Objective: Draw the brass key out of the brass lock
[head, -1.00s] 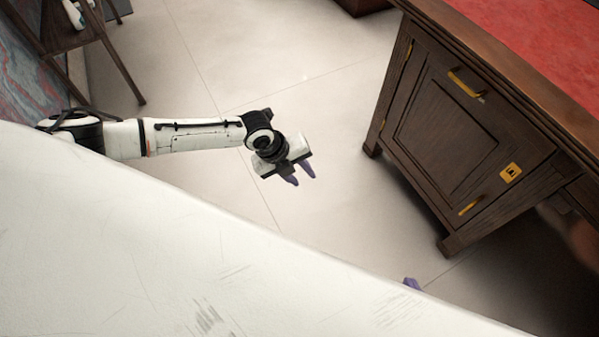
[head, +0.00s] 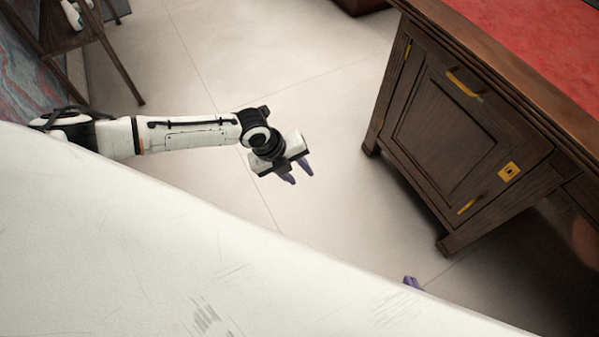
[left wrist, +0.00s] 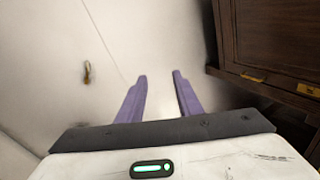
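The brass lock (head: 509,171) is a square plate with a dark keyhole on the wooden desk's cabinet front. It also shows at the right edge of the left wrist view (left wrist: 308,90). I cannot make out a key in it. A small brass-coloured object (left wrist: 88,73) shows against the pale floor in the left wrist view; it is too blurred to tell whether it is the key. My left gripper (head: 300,177) is open and empty over the floor, well left of the lock. Only a purple finger of my right gripper (head: 411,282) shows; the rest is hidden.
The dark wooden desk (head: 445,135) has a red leather top (head: 530,45) and brass handles (head: 464,83). A wooden stand (head: 105,50) is at the upper left. The floor (head: 330,120) between my left gripper and the desk is clear.

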